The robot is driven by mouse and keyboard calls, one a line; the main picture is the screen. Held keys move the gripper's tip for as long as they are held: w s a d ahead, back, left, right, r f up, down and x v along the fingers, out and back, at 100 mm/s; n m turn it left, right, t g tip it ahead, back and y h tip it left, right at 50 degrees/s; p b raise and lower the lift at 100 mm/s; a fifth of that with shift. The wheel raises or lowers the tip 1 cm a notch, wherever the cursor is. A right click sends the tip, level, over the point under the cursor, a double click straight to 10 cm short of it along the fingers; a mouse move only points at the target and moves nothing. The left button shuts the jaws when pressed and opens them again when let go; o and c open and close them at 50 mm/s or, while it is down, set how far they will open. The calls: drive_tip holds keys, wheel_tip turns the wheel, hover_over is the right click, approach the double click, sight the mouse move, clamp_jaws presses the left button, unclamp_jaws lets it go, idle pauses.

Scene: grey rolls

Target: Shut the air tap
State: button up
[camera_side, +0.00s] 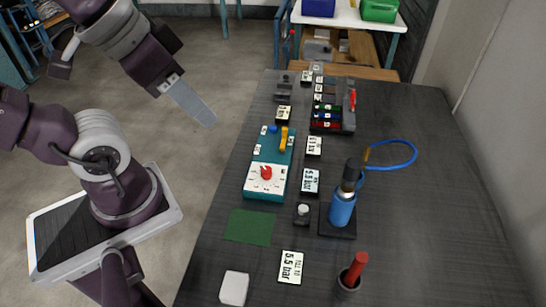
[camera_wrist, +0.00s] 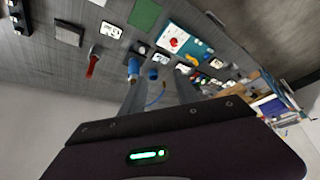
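A teal unit (camera_side: 259,193) stands on the dark table, with a red dial knob (camera_side: 266,172) on a white face, a yellow lever (camera_side: 283,140) and a small blue knob (camera_side: 273,129). I cannot tell for sure which part is the air tap; the yellow lever looks like a tap handle, lying roughly along the unit. The unit (camera_wrist: 166,36) also shows in the wrist view, with the yellow lever (camera_wrist: 194,48). My gripper (camera_side: 202,115) hangs in the air left of the table, well apart from the unit. Its fingers (camera_wrist: 160,95) stand apart with nothing between them.
A blue bottle-like device (camera_side: 342,210) with a blue hose (camera_side: 400,163) stands right of the unit. A red-handled tool (camera_side: 356,270) stands in a cup near the front. Label cards (camera_side: 291,267), a green mat (camera_side: 249,227) and a rack (camera_side: 330,128) lie around. The table's right side is clear.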

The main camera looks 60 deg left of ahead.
drive_tip(key=w+a+m+g, duration=0.2)
drive_tip(key=w+a, duration=0.1)
drive_tip(key=w, duration=0.9)
drive_tip(key=m+g, duration=0.3)
drive_tip(key=m, duration=0.1)
hover_over(285, 128)
wheel_tip(285, 128, down, 18)
drive_tip(key=shift+m+g, duration=0.3)
drive_tip(key=shift+m, duration=0.1)
wheel_tip(285, 128, down, 9)
drive_tip(key=shift+r, duration=0.1)
clamp_jaws()
